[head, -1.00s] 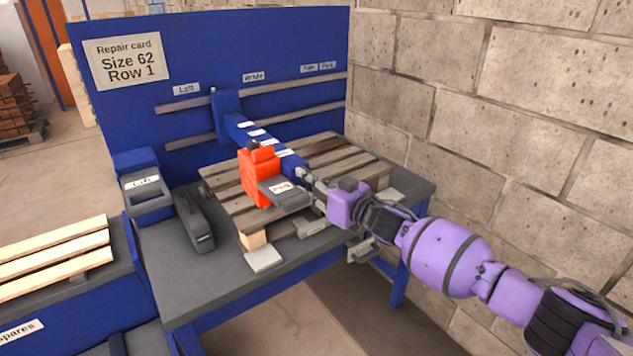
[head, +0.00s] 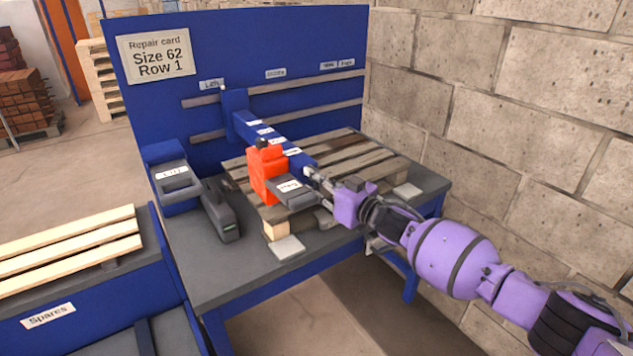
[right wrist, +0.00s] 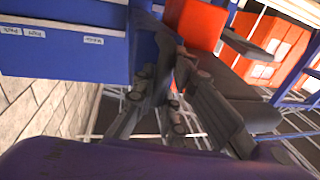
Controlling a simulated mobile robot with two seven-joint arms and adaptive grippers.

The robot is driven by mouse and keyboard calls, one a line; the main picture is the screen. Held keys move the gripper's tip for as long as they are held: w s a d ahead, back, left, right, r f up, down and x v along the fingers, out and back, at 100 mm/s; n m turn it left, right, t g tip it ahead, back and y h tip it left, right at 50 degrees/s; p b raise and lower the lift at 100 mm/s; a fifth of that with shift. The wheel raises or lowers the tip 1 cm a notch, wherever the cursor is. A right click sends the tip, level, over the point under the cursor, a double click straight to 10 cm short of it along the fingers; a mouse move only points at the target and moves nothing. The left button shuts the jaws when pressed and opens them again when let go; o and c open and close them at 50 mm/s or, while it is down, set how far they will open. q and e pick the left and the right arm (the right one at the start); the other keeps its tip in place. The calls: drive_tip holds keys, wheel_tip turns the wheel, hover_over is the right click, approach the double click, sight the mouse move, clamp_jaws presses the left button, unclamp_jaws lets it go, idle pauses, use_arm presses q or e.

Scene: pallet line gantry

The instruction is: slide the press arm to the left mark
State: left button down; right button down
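The press arm (head: 270,139) is a blue beam with white labels, reaching out over a pallet from a blue carriage (head: 235,112) on the back board's rails. The exact contact is partly hidden. My left gripper is out of view.
A slatted wooden pallet (head: 343,160) lies on the grey bench (head: 215,275) under the arm. A blue-grey bin (head: 178,183) and a dark grey tool (head: 221,210) stand at the left. A stone wall (head: 545,130) bounds the right.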

drive_tip(key=c, duration=2)
unclamp_jaws()
drive_tip(key=shift+s+a+f, duration=0.15)
drive_tip(key=shift+s+f, duration=0.05)
drive_tip(key=shift+f, duration=0.05)
drive_tip(key=shift+c, duration=0.2)
drive_tip(key=shift+r, duration=0.1)
drive_tip(key=shift+r, duration=0.1)
drive_tip(key=v, duration=1.2)
drive_tip(key=shift+w, duration=0.1)
